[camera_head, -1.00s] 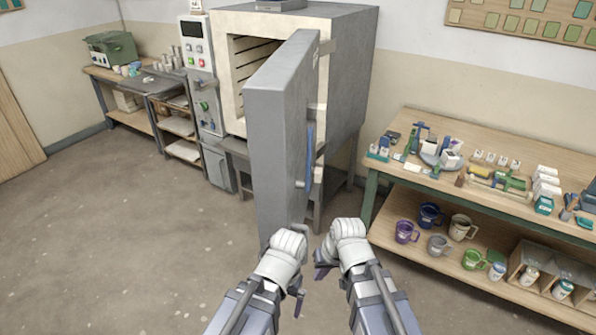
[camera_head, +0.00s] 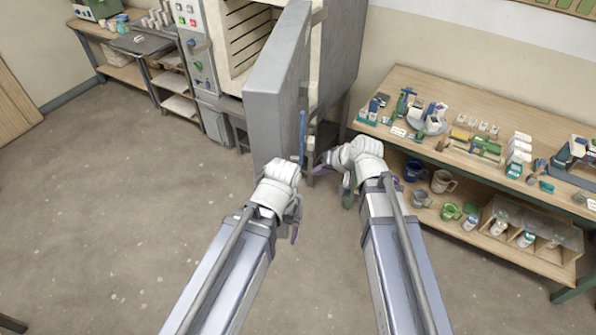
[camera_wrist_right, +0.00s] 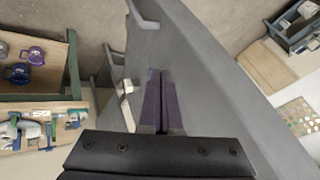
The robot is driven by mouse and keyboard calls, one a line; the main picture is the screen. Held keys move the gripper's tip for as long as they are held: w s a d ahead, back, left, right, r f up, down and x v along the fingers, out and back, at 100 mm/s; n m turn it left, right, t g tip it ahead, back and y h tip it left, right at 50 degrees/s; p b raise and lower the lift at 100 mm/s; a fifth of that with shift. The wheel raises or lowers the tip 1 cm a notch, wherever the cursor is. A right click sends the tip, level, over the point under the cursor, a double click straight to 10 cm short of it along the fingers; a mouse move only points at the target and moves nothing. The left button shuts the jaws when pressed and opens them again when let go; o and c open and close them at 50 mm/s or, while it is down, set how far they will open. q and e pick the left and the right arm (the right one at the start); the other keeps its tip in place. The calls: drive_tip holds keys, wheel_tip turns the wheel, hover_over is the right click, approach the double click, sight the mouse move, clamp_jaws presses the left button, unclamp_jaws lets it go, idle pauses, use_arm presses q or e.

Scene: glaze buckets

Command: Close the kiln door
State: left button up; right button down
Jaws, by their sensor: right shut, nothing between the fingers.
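The grey kiln door (camera_head: 268,105) stands wide open in the head view, swung out from the kiln (camera_head: 338,62), whose shelved inside shows. A blue upright handle (camera_head: 302,135) is on the door's right-hand face. My right gripper (camera_head: 324,167) is shut and empty, just right of the door's lower part. In the right wrist view, its purple fingers (camera_wrist_right: 163,103) show against the grey door panel (camera_wrist_right: 205,65); I cannot tell whether they touch it. My left gripper (camera_head: 296,222) is below the door's near edge, its fingers mostly hidden by the wrist.
A control panel (camera_head: 195,65) stands left of the kiln. A wooden workbench (camera_head: 440,100) with tools, and mugs on its lower shelf, stands close on the right. Another bench (camera_head: 125,65) is at the back left. The floor (camera_head: 110,200) at the left is clear.

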drive_tip(key=w+a+f+b, duration=0.5)
drive_tip(key=a+f+b, duration=0.2)
drive_tip(key=a+f, duration=0.1)
idle(0.4)
drive_tip(key=shift+s, duration=0.1)
drive_tip(key=shift+a, duration=0.1)
